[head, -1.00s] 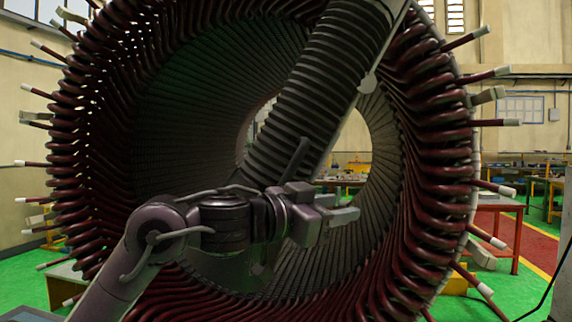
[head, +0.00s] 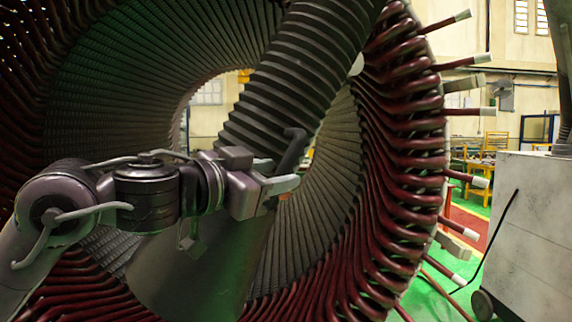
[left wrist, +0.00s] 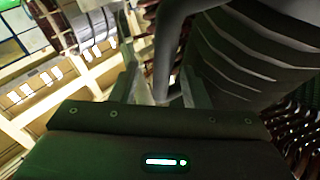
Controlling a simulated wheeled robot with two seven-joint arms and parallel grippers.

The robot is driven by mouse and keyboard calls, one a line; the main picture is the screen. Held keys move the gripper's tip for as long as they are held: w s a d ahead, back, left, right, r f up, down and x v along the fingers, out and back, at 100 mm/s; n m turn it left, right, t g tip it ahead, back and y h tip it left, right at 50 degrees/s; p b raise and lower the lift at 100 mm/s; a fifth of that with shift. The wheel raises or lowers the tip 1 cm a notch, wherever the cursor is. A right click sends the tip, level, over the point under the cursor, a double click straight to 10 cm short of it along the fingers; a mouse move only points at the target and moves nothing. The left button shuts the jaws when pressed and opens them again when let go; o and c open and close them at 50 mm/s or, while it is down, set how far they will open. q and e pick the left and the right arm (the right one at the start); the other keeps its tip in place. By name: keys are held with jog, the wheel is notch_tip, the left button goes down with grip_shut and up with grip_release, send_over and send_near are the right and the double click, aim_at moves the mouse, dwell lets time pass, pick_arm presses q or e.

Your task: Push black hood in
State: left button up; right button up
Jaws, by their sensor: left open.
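The black hood (head: 305,75), as I take the dark ribbed body to be, slants across the stator's opening in the head view. A dark bent handle (head: 293,148) stands out from it. My left gripper (head: 282,175) is open, with its fingers at the handle's lower part. In the left wrist view, the handle (left wrist: 168,45) runs down between the two open fingers (left wrist: 160,92), and the ribbed hood (left wrist: 255,50) is at the right. I cannot tell whether the fingers touch the handle. My right gripper is not in view.
The large stator (head: 400,150) with dark red coil ends surrounds the hood and my left arm. Coil leads (head: 465,180) stick out at its right. A pale cabinet (head: 530,225) on wheels stands at the right, with a cable beside it. Some green floor shows between them.

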aim_at(289, 171)
pick_arm(q)
jog(key=p+x, duration=0.1)
jog(key=x, duration=0.3)
jog(key=shift+w+a, duration=0.1)
jog(key=shift+w, duration=0.35)
jog(key=shift+s, duration=0.1)
jog(key=shift+c, duration=0.3)
jog(key=c, duration=0.5)
grip_shut()
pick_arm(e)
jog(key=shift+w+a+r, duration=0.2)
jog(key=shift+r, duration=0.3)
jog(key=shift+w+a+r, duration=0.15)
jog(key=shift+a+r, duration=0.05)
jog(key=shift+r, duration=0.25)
